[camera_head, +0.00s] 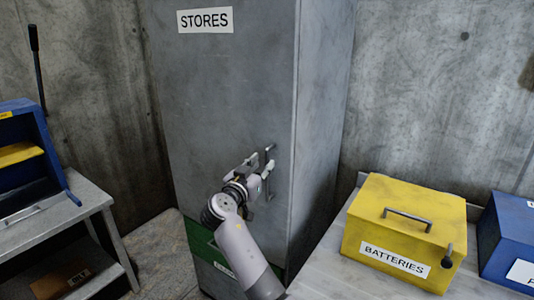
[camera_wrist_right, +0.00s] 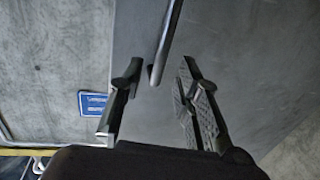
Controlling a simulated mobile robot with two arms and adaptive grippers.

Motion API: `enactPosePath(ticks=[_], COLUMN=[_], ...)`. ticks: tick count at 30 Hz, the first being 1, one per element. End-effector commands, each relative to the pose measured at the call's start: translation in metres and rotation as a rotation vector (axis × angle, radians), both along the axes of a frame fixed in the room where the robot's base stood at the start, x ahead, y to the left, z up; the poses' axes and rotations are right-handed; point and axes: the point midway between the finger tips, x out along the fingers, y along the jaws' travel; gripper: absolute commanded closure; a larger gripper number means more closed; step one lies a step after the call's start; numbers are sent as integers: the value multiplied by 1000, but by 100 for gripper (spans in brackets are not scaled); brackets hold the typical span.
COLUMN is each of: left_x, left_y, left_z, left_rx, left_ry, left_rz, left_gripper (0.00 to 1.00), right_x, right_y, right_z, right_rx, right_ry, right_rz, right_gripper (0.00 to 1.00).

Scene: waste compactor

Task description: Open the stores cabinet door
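The stores cabinet (camera_head: 225,85) is a tall grey metal locker with a white STORES label (camera_head: 205,20) in the head view. Its door looks closed, flush with the body. A metal bar handle (camera_head: 270,149) is near the door's right edge, partly hidden by my right gripper (camera_head: 257,164). In the right wrist view the handle (camera_wrist_right: 167,40) runs down from the top edge, its end near the fingertips. The right gripper (camera_wrist_right: 161,68) is open, its fingers well apart on either side of the handle's end. I see no clear grip on it. My left gripper is not in view.
A yellow BATTERIES box (camera_head: 405,225) and a blue box (camera_head: 508,240) stand on a bench right of the cabinet. A grey table (camera_head: 60,220) with a blue lever machine (camera_head: 28,150) is at left.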

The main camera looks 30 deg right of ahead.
Motion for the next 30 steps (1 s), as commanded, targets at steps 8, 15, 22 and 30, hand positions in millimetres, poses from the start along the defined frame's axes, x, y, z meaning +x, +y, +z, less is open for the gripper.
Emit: enactPosePath(ticks=[8,15,22,30], left_x=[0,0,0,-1], left_y=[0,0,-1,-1], left_z=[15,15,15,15], left_rx=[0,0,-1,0], left_ry=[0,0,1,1], left_rz=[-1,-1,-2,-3], left_gripper=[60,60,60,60], right_x=[21,25,25,25], right_y=[-32,-38,-38,-37], right_z=[1,-1,-1,-1], right_rx=[0,1,1,0], right_ry=[2,1,1,1], right_rz=[0,0,0,0], right_gripper=[69,69,74,92])
